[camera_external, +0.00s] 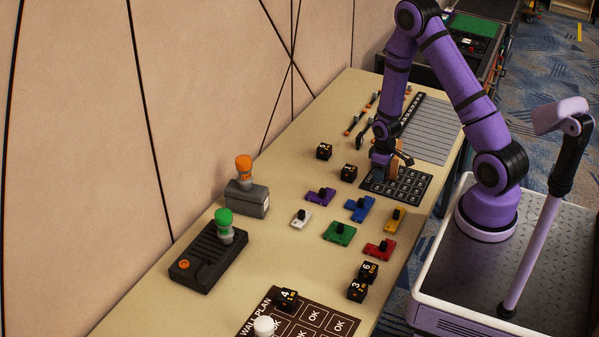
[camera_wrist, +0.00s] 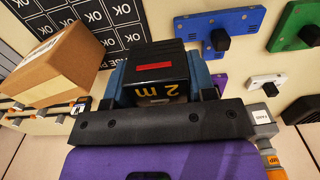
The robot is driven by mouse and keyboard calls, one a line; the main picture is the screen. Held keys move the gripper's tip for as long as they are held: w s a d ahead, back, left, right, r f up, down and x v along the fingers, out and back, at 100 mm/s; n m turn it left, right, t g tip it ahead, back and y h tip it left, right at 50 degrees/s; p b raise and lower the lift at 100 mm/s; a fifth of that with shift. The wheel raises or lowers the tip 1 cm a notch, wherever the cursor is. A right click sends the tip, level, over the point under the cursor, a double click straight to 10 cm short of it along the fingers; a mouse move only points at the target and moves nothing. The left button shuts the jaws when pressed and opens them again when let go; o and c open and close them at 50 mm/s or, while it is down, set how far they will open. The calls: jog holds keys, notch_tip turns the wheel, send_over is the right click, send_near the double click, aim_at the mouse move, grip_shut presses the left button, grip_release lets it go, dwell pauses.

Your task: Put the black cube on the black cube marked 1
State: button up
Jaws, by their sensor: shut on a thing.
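In the wrist view my gripper (camera_wrist: 160,85) is shut on a black cube (camera_wrist: 160,70). The cube has a red bar and yellow markings that look like a 2 and an m. In the external view my gripper (camera_external: 388,163) is low over the dark OK mat; the held cube cannot be clearly made out there. Two black cubes with small markings, one farther (camera_external: 324,151) and one nearer (camera_external: 349,172), show left of my gripper. Another black cube (camera_external: 288,299) rests on the brown wall plan and seems to read 4. Two more, an upper one (camera_external: 369,271) and a lower one (camera_external: 357,291), stand close together. No 1 is clearly legible.
A cardboard box (camera_wrist: 60,65) is close to my gripper. Purple (camera_external: 320,195), blue (camera_external: 360,208), green (camera_external: 340,232), yellow (camera_external: 395,220), red (camera_external: 380,249) and white (camera_external: 301,218) switches lie mid-table. A grey box (camera_external: 246,198) and a black console (camera_external: 205,260) stand near the wall.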

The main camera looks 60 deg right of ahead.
send_over(350, 168)
jog(key=shift+w+a+f, duration=0.1)
jog(key=shift+w+f, duration=0.05)
jog(key=shift+f, duration=2.35)
jog(key=o, duration=0.9)
jog(key=shift+f, duration=0.1)
jog(key=shift+o, duration=0.2)
